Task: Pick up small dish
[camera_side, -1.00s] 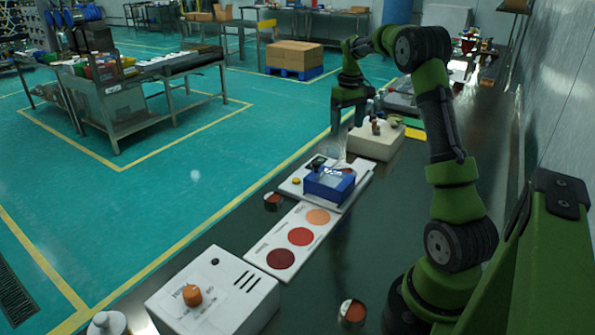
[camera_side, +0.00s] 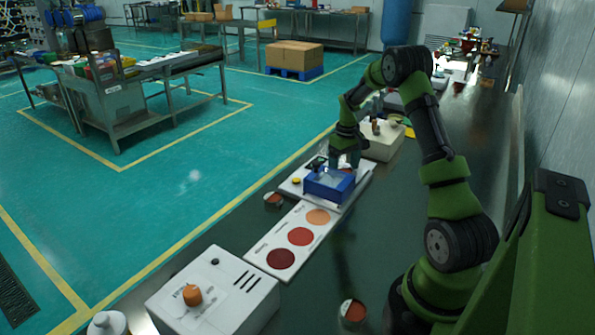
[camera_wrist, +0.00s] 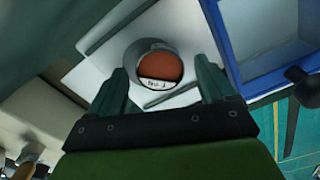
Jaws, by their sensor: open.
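The small dish (camera_wrist: 158,68) is a round cup with reddish-brown contents and a white label. In the wrist view it sits on a white plate (camera_wrist: 112,48), between and just beyond my fingertips. My gripper (camera_wrist: 163,80) is open, with one finger on each side of the dish and no clear contact. In the side view my gripper (camera_side: 345,158) is low over the white platform (camera_side: 290,187), behind the blue box (camera_side: 328,186). The dish is mostly hidden there by the box and gripper.
The blue box (camera_wrist: 275,50) stands close to the right of the dish. Other small dishes stand beside the colour card (camera_side: 262,262) at left (camera_side: 273,199) and near my base (camera_side: 352,313). A white box with an orange knob (camera_side: 225,300) is in front. A cream device (camera_side: 378,142) stands behind.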

